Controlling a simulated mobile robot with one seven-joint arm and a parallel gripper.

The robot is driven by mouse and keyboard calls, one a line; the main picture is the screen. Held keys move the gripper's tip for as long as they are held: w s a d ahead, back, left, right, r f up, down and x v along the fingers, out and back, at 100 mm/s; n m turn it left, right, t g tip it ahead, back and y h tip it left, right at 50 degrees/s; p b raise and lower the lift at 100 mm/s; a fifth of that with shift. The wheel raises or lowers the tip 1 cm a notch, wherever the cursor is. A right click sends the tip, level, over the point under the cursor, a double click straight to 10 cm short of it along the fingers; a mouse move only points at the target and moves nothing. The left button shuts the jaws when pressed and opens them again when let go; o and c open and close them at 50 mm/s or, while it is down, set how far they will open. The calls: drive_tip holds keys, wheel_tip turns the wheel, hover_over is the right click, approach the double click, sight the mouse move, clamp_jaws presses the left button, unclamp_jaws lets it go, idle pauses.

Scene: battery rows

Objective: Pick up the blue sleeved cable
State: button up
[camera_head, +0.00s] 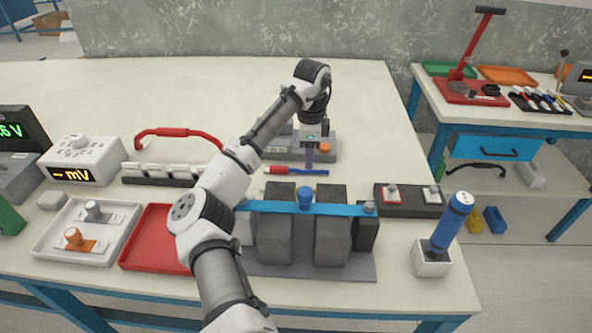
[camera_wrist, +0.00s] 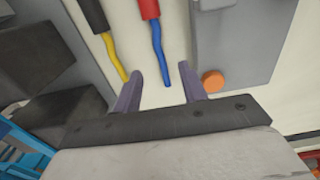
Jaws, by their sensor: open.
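The blue cable (camera_wrist: 158,50) has a red sleeve at one end and lies on the table in the wrist view. Its bare blue end reaches between my two open fingers, apart from both. The cable also shows in the head view as a short blue length (camera_head: 313,172) beside its red sleeve (camera_head: 279,170). My gripper (camera_wrist: 160,72) is open and empty; in the head view (camera_head: 309,160) it points down over the cable. How high it is above the table I cannot tell.
A yellow cable with a black sleeve (camera_wrist: 107,48) lies left of the blue one, near my left finger. A grey device with an orange knob (camera_wrist: 212,81) is close on the right. Dark blocks under a blue bar (camera_head: 330,209) stand in front.

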sight(296, 171)
drive_tip(key=shift+w+f+p, duration=0.1)
drive_tip(key=shift+f+p, duration=0.35)
drive_tip(key=shift+f, duration=1.8)
clamp_jaws()
